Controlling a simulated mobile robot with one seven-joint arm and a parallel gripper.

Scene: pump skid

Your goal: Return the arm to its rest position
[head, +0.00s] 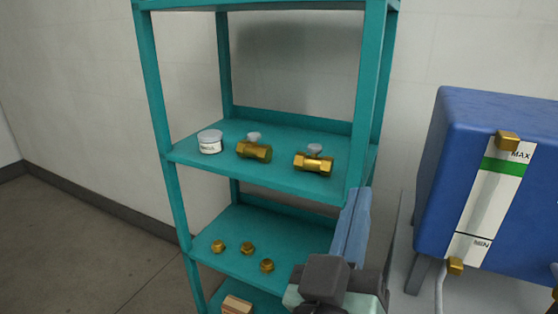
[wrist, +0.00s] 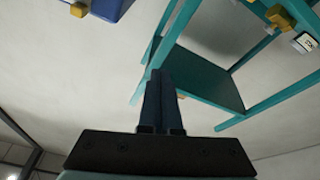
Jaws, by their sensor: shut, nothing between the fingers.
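My gripper (head: 357,195) is in front of the right front post of the teal shelf rack (head: 155,85) in the head view, pointing up. Its blue-grey fingers are shut together and hold nothing. In the wrist view my gripper (wrist: 159,74) shows the two fingers side by side with no gap, pointing towards the rack and apart from anything I can make out. The arm behind it is at the bottom of the head view, mostly cut off.
A jar (head: 210,142) and two brass valves (head: 254,151) (head: 313,162) stand on the middle shelf. A blue tank (head: 432,180) with a level gauge stands right. Floor at left is clear.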

